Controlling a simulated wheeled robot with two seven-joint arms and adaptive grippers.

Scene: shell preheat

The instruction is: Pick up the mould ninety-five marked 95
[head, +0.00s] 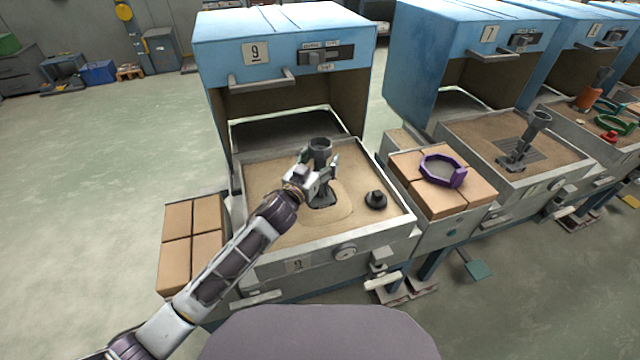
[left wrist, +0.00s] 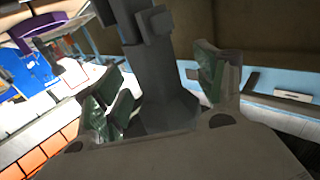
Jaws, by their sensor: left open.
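A dark grey mould (head: 320,147) with a cup-shaped top, a narrower stem and a flat foot stands upright on the sand bed of the station marked 9. I cannot read a 95 on it. My left gripper (head: 322,174) is open at its stem, below the cup. In the left wrist view, the dark grey stem (left wrist: 160,75) rises between the two green-padded fingers of the left gripper (left wrist: 160,92); I cannot tell whether either finger touches it. My arm and gripper hide part of the stem. My right gripper is not in view.
A small dark knobbed piece (head: 375,199) sits on the sand to the right. The blue hood (head: 285,35) of station 9 stands open behind. A purple ring (head: 441,171) lies on bricks (head: 445,203) to the right. Bricks (head: 191,245) also stand at left.

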